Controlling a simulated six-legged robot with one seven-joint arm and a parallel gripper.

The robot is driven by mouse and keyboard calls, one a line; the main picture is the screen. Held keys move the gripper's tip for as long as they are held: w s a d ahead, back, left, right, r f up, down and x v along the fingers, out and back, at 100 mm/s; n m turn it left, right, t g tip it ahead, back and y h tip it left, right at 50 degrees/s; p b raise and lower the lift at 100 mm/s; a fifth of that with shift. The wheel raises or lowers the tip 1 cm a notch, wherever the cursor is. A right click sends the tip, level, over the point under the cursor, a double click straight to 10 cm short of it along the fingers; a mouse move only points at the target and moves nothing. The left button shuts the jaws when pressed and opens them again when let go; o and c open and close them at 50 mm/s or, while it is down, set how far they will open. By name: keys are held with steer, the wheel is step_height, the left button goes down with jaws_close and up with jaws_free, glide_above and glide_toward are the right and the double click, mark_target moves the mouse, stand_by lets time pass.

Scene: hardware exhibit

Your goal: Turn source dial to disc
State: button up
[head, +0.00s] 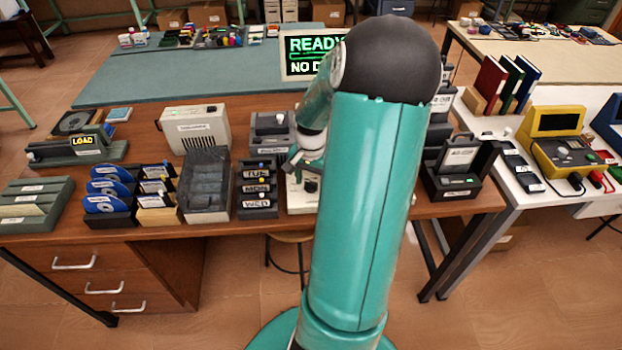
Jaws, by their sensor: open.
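A cream panel (297,204) stands at the front of the wooden bench, partly hidden behind my arm. A small dark round knob (311,187) on it looks like the source dial; its labels and the way it points are too small to read. My gripper (293,166) is open, just above and left of this knob, close to the panel's upper part. I cannot tell whether it touches anything. Behind my arm, a display (308,57) shows green text, "READY" and a cut-off second line.
Left of the panel are a labelled slot rack (257,190), a dark grey tray (206,180), blue discs (108,186) in holders and a "LOAD" unit (84,144). Right of my arm stands a dark cartridge holder (459,165). A white table (510,188) holds a yellow device (565,150).

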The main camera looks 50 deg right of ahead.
steer(key=c, duration=1)
steer(key=shift+n, duration=1.6)
steer(key=n, duration=0.4)
steer(key=shift+n, duration=0.4)
steer(key=o, duration=1)
